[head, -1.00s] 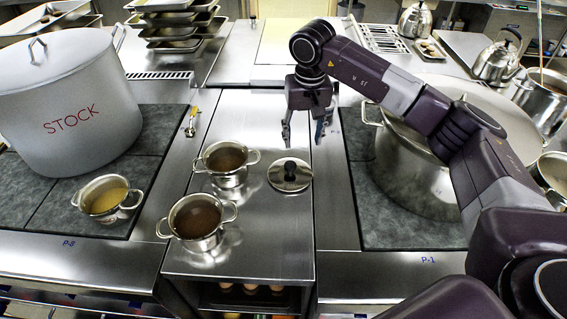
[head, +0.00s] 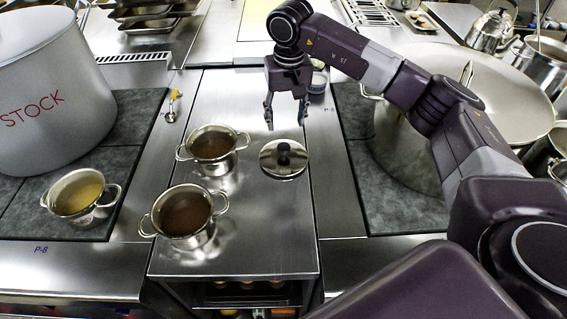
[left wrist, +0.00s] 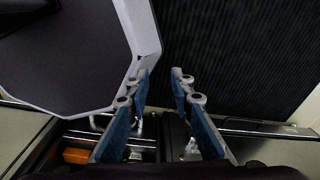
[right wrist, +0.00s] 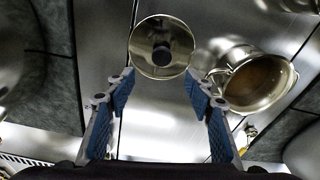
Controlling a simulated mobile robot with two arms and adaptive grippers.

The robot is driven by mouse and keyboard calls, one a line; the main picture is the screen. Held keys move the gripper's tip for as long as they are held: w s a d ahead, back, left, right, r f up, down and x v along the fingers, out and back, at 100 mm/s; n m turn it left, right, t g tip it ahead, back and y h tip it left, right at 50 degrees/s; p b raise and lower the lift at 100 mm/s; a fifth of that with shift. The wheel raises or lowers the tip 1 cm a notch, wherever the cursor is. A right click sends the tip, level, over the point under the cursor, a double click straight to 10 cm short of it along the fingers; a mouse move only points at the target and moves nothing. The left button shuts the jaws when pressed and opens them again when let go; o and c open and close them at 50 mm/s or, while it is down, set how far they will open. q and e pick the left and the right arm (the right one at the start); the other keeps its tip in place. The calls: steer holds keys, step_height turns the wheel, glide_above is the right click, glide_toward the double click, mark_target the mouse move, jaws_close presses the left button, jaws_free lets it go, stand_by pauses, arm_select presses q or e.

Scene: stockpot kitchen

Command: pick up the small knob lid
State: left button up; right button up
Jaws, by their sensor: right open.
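The small knob lid (head: 283,160) is a round shiny steel disc with a black knob, lying flat on the steel counter to the right of two small pots. It also shows in the right wrist view (right wrist: 163,47), just beyond the fingertips. My right gripper (head: 286,112) points down above and a little behind the lid. In the right wrist view its blue-padded fingers (right wrist: 158,80) are apart, with nothing between them. My left gripper shows only in the left wrist view (left wrist: 160,82); its fingers are apart and empty, away from the counter top.
Two small pots of brown liquid (head: 213,146) (head: 188,216) stand left of the lid. A small pot of yellowish liquid (head: 79,195) and the big STOCK pot (head: 45,90) are farther left. A large lidded pot (head: 410,150) stands right, beneath my right arm. Counter around the lid is bare.

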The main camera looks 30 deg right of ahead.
steer(key=b, duration=0.4)
glide_above(284, 147)
steer(key=f, duration=0.4)
steer(key=shift+s+f, duration=0.35)
steer(key=shift+s, duration=0.05)
steer(key=f+b, duration=0.1)
steer(key=f, duration=0.1)
steer(key=f+b, duration=0.2)
steer(key=f, duration=0.1)
steer(key=w+f+b, duration=0.1)
steer(key=f, duration=0.1)
steer(key=shift+w+f+b, duration=0.1)
steer(key=shift+f+b, duration=0.15)
steer(key=shift+b, duration=0.05)
arm_select(q)
step_height(284, 147, down, 9)
steer(key=w, duration=0.1)
steer(key=shift+f, duration=0.15)
arm_select(e)
steer(key=shift+r, duration=0.1)
steer(key=c, duration=1.2)
jaws_close()
steer(key=shift+r, duration=0.15)
